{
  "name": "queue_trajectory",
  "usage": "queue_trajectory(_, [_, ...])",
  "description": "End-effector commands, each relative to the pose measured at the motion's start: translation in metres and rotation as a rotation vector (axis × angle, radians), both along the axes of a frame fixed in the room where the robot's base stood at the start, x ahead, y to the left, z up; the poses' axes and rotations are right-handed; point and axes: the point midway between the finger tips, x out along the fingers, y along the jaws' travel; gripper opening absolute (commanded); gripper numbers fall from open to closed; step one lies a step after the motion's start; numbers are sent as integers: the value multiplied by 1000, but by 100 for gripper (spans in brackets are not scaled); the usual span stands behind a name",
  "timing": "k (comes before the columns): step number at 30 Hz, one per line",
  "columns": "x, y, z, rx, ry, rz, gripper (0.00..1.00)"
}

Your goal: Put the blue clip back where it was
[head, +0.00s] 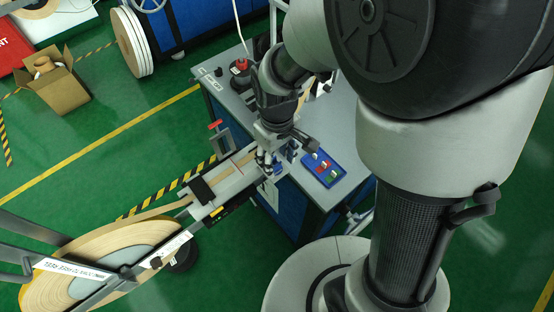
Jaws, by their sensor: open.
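My gripper (268,163) is small in the head view and points down over the end of the pale tape track (232,178), at the near-left edge of the grey bench. Its jaws look open. A small blue piece (278,169), perhaps the blue clip, shows right beside the fingertips; I cannot tell whether it touches them or what it sits on. To the right, a blue tray (309,172) lies on the bench with small red (322,165) and green (332,177) pieces in it. My gripper hides part of the track end.
A large tape reel (70,262) feeds a strip to the track, past a black block (201,190). A red-topped part (215,124) stands beside the track. A red-topped black device (241,66) is at the back of the bench (322,130). A cardboard box (55,88) sits on the floor.

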Motion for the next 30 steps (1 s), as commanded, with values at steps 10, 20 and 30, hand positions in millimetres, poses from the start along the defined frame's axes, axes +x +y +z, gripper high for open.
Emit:
queue_trajectory(10, [1,0,76,1,-4,0,44])
queue_trajectory(20, [-6,-13,115,13,-42,-57,44])
queue_trajectory(30, [-77,-78,201,79,-265,-390,44])
